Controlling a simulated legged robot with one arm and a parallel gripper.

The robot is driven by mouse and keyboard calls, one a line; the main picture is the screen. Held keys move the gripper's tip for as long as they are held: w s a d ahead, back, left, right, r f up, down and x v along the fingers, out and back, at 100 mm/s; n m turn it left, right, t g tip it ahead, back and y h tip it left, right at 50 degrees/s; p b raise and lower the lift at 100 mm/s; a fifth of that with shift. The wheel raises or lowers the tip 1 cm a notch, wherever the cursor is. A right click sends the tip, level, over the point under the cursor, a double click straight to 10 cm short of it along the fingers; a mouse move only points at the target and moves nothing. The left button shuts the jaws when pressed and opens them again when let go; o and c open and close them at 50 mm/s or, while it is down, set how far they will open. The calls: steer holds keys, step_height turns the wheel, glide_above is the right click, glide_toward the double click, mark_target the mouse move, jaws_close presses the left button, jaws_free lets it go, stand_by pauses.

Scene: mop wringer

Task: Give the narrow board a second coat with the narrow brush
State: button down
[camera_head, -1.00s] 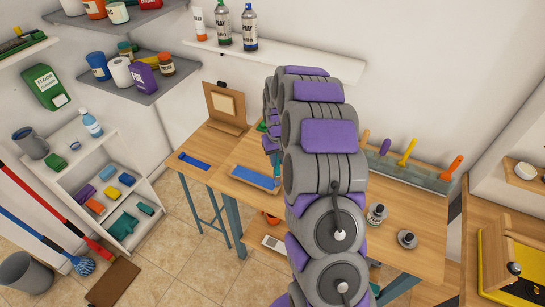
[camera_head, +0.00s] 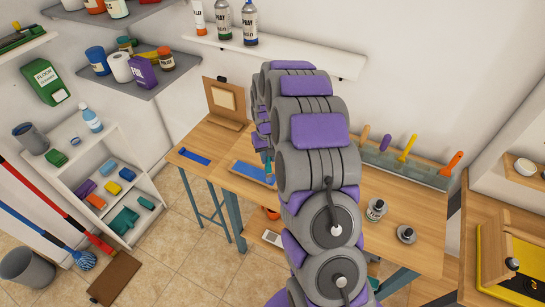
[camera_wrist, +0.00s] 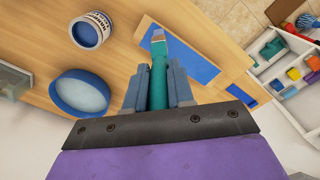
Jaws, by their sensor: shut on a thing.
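My gripper (camera_wrist: 158,90) is shut on the teal handle of a brush (camera_wrist: 158,60) with a metal ferrule; its bristle end points away from the gripper. In the wrist view the brush tip lies over the wider blue-painted board (camera_wrist: 196,68); I cannot tell whether it touches. In the head view this wider board (camera_head: 247,171) is partly hidden by my arm. The narrow board (camera_head: 195,157) lies at the table's left end with a blue strip on it; it also shows in the wrist view (camera_wrist: 229,95). An open paint can (camera_wrist: 89,31) and a round blue-rimmed dish (camera_wrist: 80,92) stand beside the brush.
A rack (camera_head: 412,165) with several coloured handles stands at the table's back right. Two small metal-topped containers (camera_head: 376,210) (camera_head: 406,234) are at the right. A clipboard-like panel (camera_head: 226,102) leans on the wall behind the boards. A shelf unit stands left of the table.

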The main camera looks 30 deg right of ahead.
steer(key=shift+w+a+p, duration=1.55)
steer(key=shift+w+a, duration=3.5)
steer(key=shift+w, duration=1.25)
steer(key=shift+s+d+f+b, duration=0.1)
steer(key=shift+s+d+b, duration=0.1)
steer(key=shift+s+d, duration=0.85)
steer(key=shift+s+d+f+b, duration=0.15)
steer(key=shift+s+d, duration=0.6)
steer(key=shift+s, duration=0.5)
steer(key=s+d, duration=0.8)
steer(key=s, duration=0.2)
steer(key=shift+r+b, duration=0.15)
steer(key=shift+b, duration=0.15)
steer(key=shift+r, duration=0.1)
step_height(320, 180, up, 7)
steer(key=p, duration=0.1)
steer(key=shift+p, duration=0.35)
